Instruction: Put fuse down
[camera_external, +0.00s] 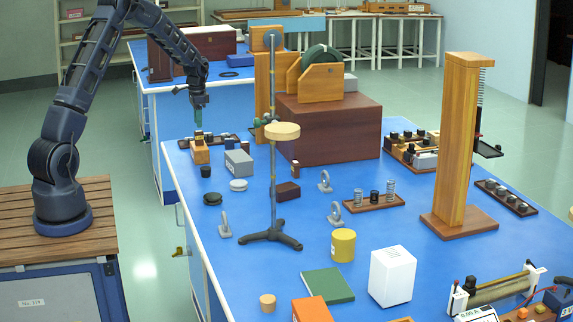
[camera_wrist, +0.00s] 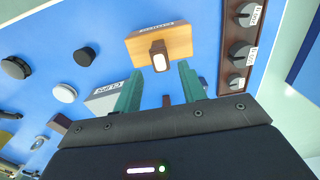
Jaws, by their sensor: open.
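A small dark brown piece with a white face (camera_wrist: 160,62), which looks like the fuse, sits at a light wooden block (camera_wrist: 178,44) just beyond the fingertips. The wooden block also shows below my gripper in the external view (camera_external: 200,154). Whether the piece stands on the block or in a slot in it, I cannot tell.
A grey labelled box (camera_external: 238,163) stands right beside the wooden block. A dark strip with several knobs (camera_wrist: 237,50) lies on its other side. A white disc (camera_external: 238,185) and a dark disc (camera_external: 212,198) lie nearer. A retort stand (camera_external: 273,190) rises to the right.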

